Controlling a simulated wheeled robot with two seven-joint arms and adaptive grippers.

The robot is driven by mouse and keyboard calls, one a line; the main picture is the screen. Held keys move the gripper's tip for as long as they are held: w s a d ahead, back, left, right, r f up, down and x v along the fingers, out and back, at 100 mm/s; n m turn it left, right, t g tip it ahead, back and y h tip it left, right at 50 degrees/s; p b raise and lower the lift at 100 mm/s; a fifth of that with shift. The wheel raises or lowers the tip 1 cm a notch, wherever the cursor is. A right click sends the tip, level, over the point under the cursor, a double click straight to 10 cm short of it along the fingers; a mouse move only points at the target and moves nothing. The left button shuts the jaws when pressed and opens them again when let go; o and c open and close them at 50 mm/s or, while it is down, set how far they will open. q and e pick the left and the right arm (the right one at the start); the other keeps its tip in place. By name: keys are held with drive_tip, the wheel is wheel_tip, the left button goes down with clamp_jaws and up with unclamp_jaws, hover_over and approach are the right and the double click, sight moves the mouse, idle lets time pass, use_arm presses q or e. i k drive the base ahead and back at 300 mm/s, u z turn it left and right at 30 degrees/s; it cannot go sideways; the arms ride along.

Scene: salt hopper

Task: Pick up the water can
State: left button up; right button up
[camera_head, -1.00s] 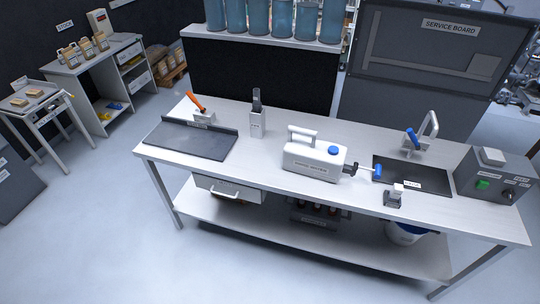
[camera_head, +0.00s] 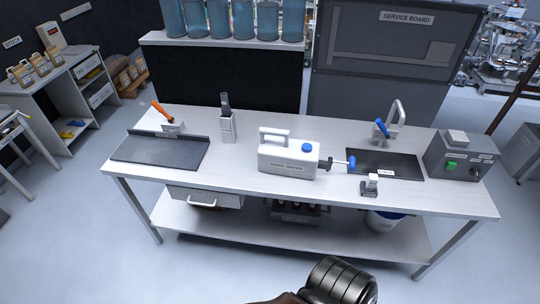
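A white can (camera_head: 288,158) with a loop handle on top and a blue cap stands on the middle of the workbench. It looks like the water can, but its front label is too small to read. A dark nozzle with a blue-tipped piece (camera_head: 351,163) is at its right end; I cannot tell if they are joined. Neither gripper is in view. A dark, ribbed, rounded part at the bottom edge appears to be part of my own arm, well in front of the bench and apart from the can.
Blue containers (camera_head: 242,20) line the shelf behind.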

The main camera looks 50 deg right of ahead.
sight(287, 156)
drive_tip(key=z, duration=0.05)
drive_tip(key=i, duration=2.7)
drive_tip(key=z, duration=2.35)
